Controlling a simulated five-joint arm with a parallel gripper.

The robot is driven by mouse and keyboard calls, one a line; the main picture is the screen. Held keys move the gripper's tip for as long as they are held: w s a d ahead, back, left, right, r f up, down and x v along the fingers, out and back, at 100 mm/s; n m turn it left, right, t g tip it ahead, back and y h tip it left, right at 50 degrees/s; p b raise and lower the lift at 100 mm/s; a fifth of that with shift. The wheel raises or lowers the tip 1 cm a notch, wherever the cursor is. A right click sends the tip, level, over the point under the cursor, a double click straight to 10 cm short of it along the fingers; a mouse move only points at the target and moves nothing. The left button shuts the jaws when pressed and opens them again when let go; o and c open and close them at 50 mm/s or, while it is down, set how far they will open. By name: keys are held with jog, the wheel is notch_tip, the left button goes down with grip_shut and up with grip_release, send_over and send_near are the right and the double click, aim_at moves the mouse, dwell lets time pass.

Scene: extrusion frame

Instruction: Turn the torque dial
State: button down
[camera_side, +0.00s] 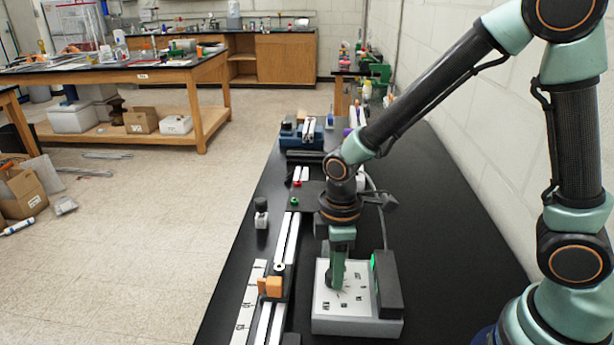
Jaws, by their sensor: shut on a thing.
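A light grey control box (359,323) with dark markings on its top stands on the black bench. A dark unit with a green light (387,285) stands on its right side. My gripper (337,284) points down over the left part of the box top, its fingers reaching the surface. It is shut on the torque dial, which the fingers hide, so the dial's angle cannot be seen.
A long rail (284,245) with an orange block (270,287) runs along the bench left of the box. A small black-and-white part (261,215) stands left of the rail. A blue vise-like device (303,134) is farther back. A white wall (510,160) bounds the right side. Bare bench (440,240) lies right of the box.

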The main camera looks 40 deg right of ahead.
jog(key=shift+m, duration=3.3)
jog(key=shift+c, duration=2.2)
grip_release()
notch_tip(320, 180, up, 12)
jog(key=shift+r, duration=0.1)
